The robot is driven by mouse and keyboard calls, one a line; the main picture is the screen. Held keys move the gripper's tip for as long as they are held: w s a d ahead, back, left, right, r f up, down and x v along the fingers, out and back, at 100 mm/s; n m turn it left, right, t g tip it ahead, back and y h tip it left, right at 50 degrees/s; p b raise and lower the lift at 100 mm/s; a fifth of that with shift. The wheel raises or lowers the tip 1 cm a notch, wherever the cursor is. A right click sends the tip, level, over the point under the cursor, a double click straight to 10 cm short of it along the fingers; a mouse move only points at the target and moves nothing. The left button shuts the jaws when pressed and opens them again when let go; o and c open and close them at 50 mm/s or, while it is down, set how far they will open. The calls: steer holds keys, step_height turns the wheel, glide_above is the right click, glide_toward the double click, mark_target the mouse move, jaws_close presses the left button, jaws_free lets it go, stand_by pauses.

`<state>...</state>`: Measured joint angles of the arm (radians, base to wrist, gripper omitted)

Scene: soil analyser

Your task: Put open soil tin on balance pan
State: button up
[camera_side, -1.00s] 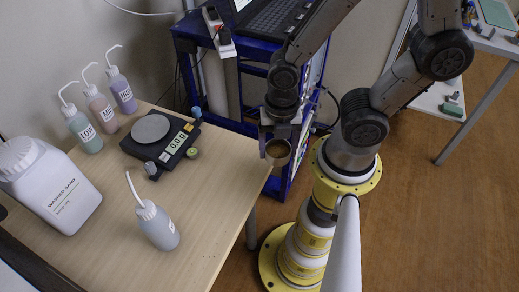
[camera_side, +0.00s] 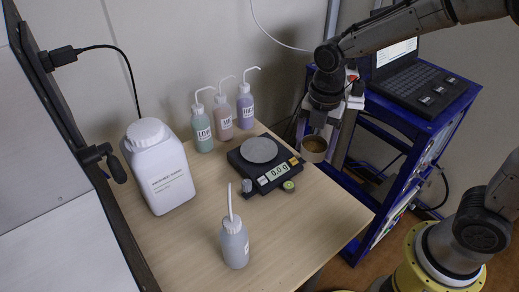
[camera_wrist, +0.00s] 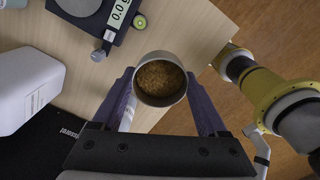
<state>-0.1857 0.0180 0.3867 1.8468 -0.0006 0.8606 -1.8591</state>
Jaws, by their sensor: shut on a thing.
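The open soil tin (camera_side: 314,149) is a round metal tin filled with brown soil. My gripper (camera_side: 316,132) is shut on it and holds it upright in the air, to the right of the balance. In the wrist view the tin (camera_wrist: 161,79) sits between the two fingers of my gripper (camera_wrist: 163,90), its open top facing the camera. The balance (camera_side: 271,175) is black, with a display reading 0.0 g. Its round grey pan (camera_side: 259,150) is bare. The pan also shows at the top left of the wrist view (camera_wrist: 80,5).
Several wash bottles stand around, one in front (camera_side: 234,243). A large white jug (camera_side: 158,168) is at left. The table (camera_side: 310,225) is clear at front right.

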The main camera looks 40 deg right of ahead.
steer(key=w+d+f, duration=0.1)
steer(key=w+d, duration=0.1)
steer(key=w, duration=0.6)
steer(key=m, duration=0.1)
glide_above(259, 149)
steer(key=f, duration=0.6)
steer(key=s+f, duration=0.1)
steer(key=f, duration=0.3)
steer(key=shift+w+f, duration=0.5)
steer(key=shift+f, duration=1.6)
steer(key=shift+f, duration=0.15)
steer(key=o, duration=1.3)
